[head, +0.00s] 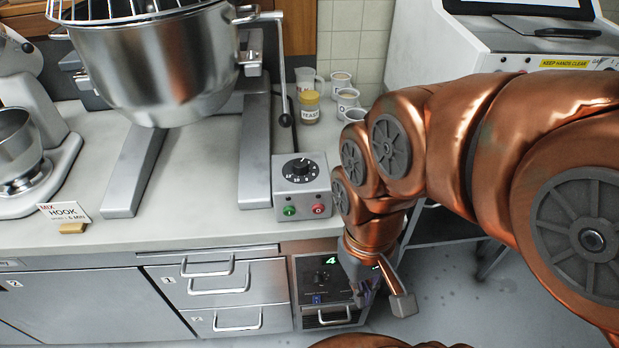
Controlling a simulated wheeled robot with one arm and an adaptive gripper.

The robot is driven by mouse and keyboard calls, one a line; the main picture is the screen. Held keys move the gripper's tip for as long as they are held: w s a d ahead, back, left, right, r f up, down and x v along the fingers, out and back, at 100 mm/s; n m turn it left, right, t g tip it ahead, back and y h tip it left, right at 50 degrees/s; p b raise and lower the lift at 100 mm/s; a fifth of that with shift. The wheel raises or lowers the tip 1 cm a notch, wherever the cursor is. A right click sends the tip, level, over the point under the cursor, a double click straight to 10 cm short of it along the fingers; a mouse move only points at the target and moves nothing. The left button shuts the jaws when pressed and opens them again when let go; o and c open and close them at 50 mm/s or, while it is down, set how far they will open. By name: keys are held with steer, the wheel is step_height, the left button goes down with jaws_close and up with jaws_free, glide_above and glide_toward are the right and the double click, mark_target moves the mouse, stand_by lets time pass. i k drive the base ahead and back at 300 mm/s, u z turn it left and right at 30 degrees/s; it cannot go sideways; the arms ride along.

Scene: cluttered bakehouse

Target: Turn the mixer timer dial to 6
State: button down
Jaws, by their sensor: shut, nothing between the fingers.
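The mixer timer dial (300,168) is a black round knob with a white scale around it, on a small grey control box on the counter. The scale's numbers and the pointer are too small to read surely. A green button (289,210) and a red button (318,209) sit below the dial. My gripper (364,297) is shut and empty. It points down in front of the counter, lower and to the right of the dial, apart from it. My wrist hides part of the gripper.
The large steel mixer bowl (160,65) hangs left of the control box, with a lever (284,95) behind the box. A yeast jar (308,108) and several cups stand behind. A card (64,213) reads "MIX HOOK". A dark unit (322,274) with its own knob sits below the counter.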

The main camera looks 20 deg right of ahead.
mark_target(300, 166)
steer(key=z, duration=2.05)
steer(key=k, duration=1.2)
steer(key=u, duration=2.3)
steer(key=i, duration=0.5)
steer(key=z, duration=0.1)
